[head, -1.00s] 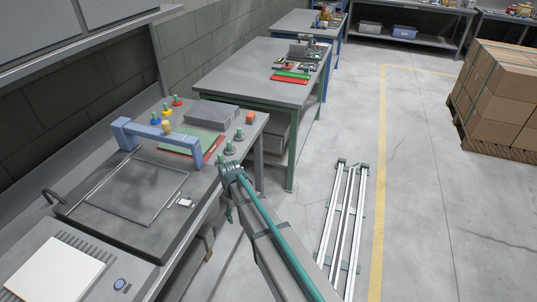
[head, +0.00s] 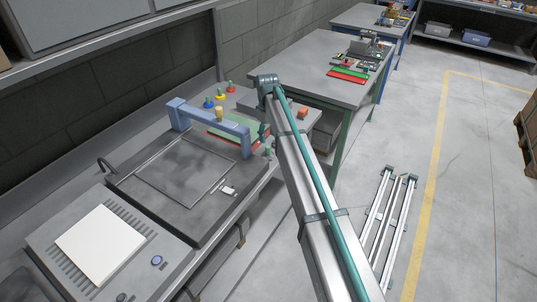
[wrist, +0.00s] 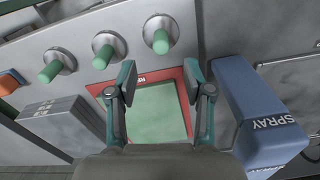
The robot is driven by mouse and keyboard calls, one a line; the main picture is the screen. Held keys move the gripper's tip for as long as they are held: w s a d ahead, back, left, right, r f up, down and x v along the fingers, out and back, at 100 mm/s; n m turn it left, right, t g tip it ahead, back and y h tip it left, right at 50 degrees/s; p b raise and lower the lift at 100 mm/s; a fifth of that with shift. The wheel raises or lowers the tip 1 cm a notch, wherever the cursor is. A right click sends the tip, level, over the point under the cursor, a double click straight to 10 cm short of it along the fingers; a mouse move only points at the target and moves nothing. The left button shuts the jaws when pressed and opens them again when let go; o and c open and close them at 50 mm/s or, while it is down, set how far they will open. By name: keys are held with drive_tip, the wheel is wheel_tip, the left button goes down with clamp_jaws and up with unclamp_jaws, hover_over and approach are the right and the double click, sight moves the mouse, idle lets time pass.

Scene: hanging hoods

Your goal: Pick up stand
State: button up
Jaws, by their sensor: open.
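No thing is labelled as a stand, and I cannot tell which one it is. A blue arch (head: 178,117) stands upright on the near bench. Its end (wrist: 258,110), lettered SPRAY, is right of my gripper in the wrist view. My gripper (wrist: 157,84) is open and empty, with its fingers over a green panel (wrist: 157,112) with a red border. Green pegs on round grey bases stand beyond the fingers: left (wrist: 50,70), middle (wrist: 104,50) and right (wrist: 158,38). In the head view my arm hides most of my gripper.
A grey stacked block (wrist: 55,118) and an orange block (wrist: 8,82) lie left in the wrist view. Red (head: 231,88), yellow (head: 219,102) and blue (head: 208,104) bases stand near the wall. A framed dark plate (head: 150,205) and white sheet (head: 100,245) lie nearer.

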sight(268, 146)
drive_tip(key=shift+s+f+p, duration=0.15)
drive_tip(key=shift+f+p, duration=1.2)
drive_tip(key=shift+f, duration=2.6)
clamp_jaws()
